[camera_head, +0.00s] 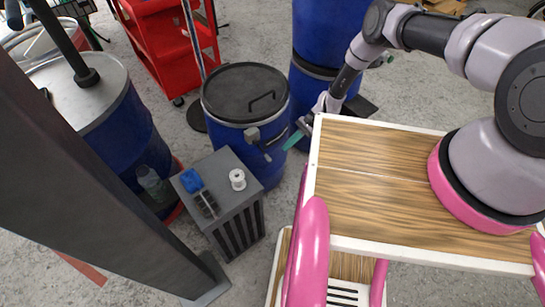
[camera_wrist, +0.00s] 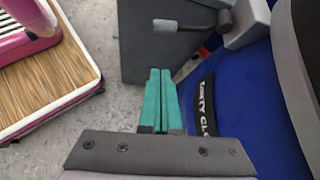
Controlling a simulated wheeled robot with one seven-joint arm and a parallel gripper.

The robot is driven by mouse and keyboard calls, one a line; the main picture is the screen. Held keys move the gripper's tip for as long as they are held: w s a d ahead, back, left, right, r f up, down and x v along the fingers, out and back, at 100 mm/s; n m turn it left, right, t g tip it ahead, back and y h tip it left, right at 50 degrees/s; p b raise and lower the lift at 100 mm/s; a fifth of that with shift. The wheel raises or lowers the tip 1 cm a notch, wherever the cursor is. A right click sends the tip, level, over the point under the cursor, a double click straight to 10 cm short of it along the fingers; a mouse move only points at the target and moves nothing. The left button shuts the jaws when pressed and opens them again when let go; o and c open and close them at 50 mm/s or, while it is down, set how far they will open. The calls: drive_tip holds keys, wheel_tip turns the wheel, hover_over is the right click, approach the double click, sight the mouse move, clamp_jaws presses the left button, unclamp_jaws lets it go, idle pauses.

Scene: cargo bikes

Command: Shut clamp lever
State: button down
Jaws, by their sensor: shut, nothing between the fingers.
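The clamp lever (camera_head: 266,150) is on the upper side of a blue drum (camera_head: 262,170) with a black lid (camera_head: 245,92). In the wrist view the lever (camera_wrist: 185,25) has a dark handle. It sticks out to the left from a light grey bracket (camera_wrist: 245,22) on the drum. My gripper (camera_head: 288,145) is beside the drum, to the right of the lever in the head view. Its teal fingers are together and empty in the wrist view (camera_wrist: 158,72). The fingertips point towards the lever, with a visible gap between them.
A dark grey box (camera_head: 222,195) with a blue item and a white roll on top stands close to the drum. More blue drums (camera_head: 325,35) stand behind. A red cart (camera_head: 165,45) is at the back. My wood-topped base is at the right.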

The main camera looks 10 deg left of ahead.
sight(271, 160)
drive_tip(key=x, duration=0.9)
drive_tip(key=shift+s+a+r, duration=0.1)
drive_tip(key=shift+s+a, duration=0.15)
drive_tip(key=shift+a, duration=0.05)
drive_tip(key=r, duration=0.3)
drive_tip(key=shift+s+d+r, duration=0.15)
drive_tip(key=shift+s+d, duration=0.1)
